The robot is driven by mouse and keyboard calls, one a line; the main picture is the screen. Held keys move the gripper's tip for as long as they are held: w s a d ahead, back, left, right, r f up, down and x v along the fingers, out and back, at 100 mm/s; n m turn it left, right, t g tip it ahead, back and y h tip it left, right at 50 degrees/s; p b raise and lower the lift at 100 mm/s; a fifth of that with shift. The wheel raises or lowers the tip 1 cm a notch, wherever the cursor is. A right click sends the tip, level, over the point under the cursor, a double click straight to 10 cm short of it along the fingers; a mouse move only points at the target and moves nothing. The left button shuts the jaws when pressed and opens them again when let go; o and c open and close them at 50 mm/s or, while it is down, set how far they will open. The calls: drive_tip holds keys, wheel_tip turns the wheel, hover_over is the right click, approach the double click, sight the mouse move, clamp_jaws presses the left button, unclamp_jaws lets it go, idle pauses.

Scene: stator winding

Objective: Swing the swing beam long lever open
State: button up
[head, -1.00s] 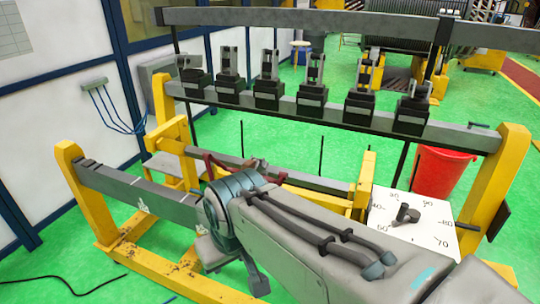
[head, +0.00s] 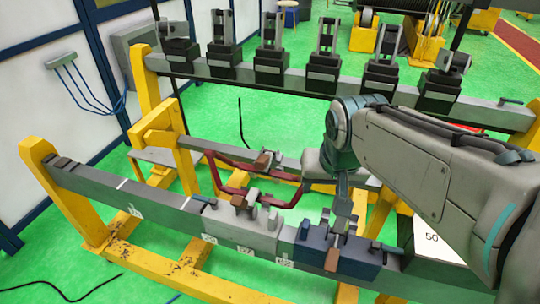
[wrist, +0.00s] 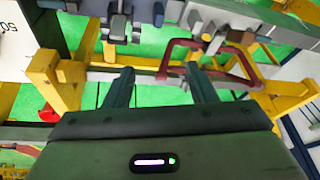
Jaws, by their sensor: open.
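A dark red bent lever (head: 215,180) is mounted on the swing beam assembly at centre, behind a grey clamp block (head: 240,222). It also shows as a red loop in the wrist view (wrist: 240,80). I cannot tell for sure whether this is the long lever.
The near grey beam (head: 100,190) rests on yellow supports (head: 75,195). A far beam (head: 285,80) carries several upright black clamps. A white numbered plate (head: 432,250) lies low at right, partly behind my arm. Green floor is open at left.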

drive_tip(key=w+a+f+m+b, duration=0.2)
drive_tip(key=w+a+b, duration=0.15)
drive_tip(key=w, duration=0.85)
drive_tip(key=m+t+b, duration=0.1)
drive_tip(key=m+b, duration=0.1)
approach(262, 159)
drive_tip(key=p+x, duration=0.2)
drive_tip(key=x, duration=0.8)
drive_tip(key=shift+w+f, duration=0.15)
drive_tip(key=shift+f, duration=0.2)
clamp_jaws()
